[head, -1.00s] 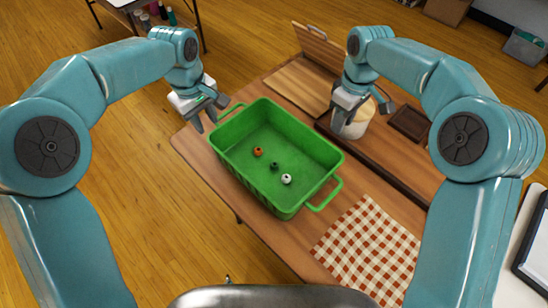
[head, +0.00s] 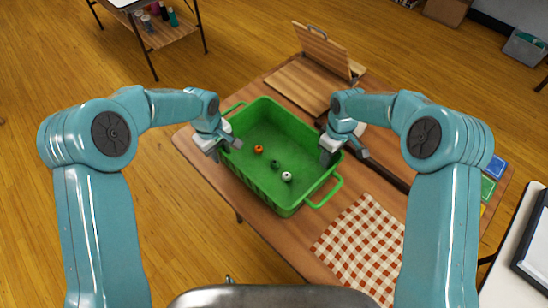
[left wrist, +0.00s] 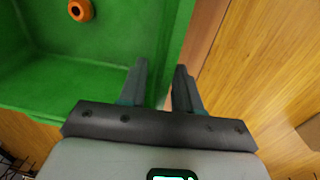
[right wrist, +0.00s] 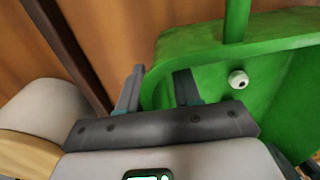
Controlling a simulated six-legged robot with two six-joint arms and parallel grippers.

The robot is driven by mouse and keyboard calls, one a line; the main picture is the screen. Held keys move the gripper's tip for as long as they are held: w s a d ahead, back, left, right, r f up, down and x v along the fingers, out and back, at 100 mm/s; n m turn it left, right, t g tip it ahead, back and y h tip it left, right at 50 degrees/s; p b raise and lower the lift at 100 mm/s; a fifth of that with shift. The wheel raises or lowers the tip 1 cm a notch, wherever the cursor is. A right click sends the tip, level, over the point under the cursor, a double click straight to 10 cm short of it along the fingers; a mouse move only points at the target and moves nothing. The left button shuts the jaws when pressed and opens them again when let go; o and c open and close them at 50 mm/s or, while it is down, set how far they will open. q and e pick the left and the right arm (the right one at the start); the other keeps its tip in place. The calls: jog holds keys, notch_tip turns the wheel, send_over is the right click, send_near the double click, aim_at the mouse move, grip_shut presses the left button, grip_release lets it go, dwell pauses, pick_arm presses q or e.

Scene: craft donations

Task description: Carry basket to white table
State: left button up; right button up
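The green basket (head: 262,188) sits on a wooden table (head: 275,235), with an orange bead (head: 259,149), a dark bead (head: 275,164) and a white bead (head: 287,176) inside. My left gripper (head: 222,146) is at the basket's left side wall. In the left wrist view its open fingers (left wrist: 160,85) stand either side of the wall, with gaps showing. My right gripper (head: 345,150) is at the opposite side wall, and its open fingers (right wrist: 157,88) straddle the rim near a corner. A white-topped table (head: 520,225) is at the right edge; another pale-topped table (head: 122,3) is at the top left.
A checked cloth (head: 362,250) lies beside the basket. A wooden hinged box (head: 300,85) stands behind it. A pale round object with a wooden base (right wrist: 40,110) is close to my right gripper. Wooden floor is open on the left.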

pick_arm(q)
jog(key=shift+d+f, duration=0.1)
pick_arm(e)
jog(key=shift+f, duration=0.15)
pick_arm(q)
jog(key=shift+w+f, duration=0.15)
pick_arm(e)
jog(key=shift+w+f, duration=0.15)
pick_arm(q)
grip_shut()
pick_arm(e)
grip_shut()
